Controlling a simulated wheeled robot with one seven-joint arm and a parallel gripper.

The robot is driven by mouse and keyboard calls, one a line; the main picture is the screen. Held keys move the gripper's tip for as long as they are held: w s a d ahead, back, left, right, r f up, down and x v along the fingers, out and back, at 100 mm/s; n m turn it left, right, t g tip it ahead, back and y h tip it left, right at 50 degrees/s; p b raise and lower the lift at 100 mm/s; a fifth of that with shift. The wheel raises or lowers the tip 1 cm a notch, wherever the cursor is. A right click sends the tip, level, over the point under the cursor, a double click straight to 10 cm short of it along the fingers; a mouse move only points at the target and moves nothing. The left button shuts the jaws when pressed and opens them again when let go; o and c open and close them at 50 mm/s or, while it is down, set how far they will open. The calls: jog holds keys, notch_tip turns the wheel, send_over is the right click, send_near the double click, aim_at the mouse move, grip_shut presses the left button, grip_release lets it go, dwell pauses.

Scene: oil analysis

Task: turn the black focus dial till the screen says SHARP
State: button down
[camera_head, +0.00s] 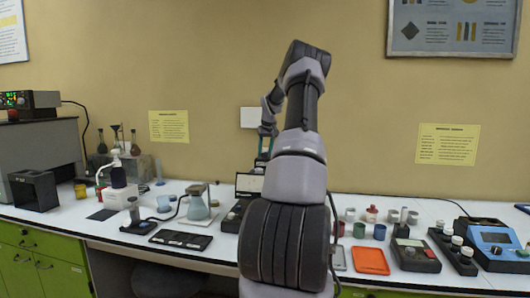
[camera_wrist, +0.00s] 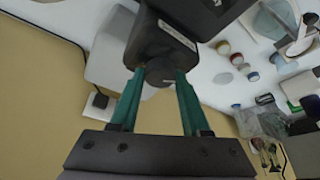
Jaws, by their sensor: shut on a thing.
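The black focus dial (camera_wrist: 160,72) shows in the wrist view at the top centre, on the end of a black device body (camera_wrist: 160,40) with a small pale label. My gripper (camera_wrist: 160,82) has two green fingers, one on each side of the dial, closed on it. In the head view my arm hides the dial and most of the device. A screen (camera_head: 249,184) with a dark frame shows beside my arm, partly covered; its text is too small to read.
An orange tray (camera_head: 370,260) and several small cups stand right of my arm. A blue instrument (camera_head: 497,245) is at the far right. A flask (camera_head: 197,207) and a dark flat tray (camera_head: 181,239) are on the left. The wall is close behind the bench.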

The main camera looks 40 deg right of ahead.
jog(key=shift+a+m, duration=0.1)
jog(key=shift+m, duration=0.2)
jog(key=m+h, duration=0.1)
jog(key=m, duration=0.1)
jog(key=m+g, duration=0.1)
jog(key=m, duration=0.1)
jog(key=shift+w+a+m+h, duration=0.15)
jog(key=shift+m+h, duration=0.15)
jog(key=shift+h, duration=0.1)
jog(key=shift+m+g+h, duration=0.3)
jog(key=shift+m+g, duration=0.15)
jog(key=shift+m, duration=0.85)
jog(key=shift+m+g+h, duration=0.3)
jog(key=shift+m+g, duration=0.15)
jog(key=shift+m, duration=0.85)
jog(key=shift+c, duration=1.8)
grip_release()
jog(key=v, duration=1)
jog(key=shift+r, duration=0.4)
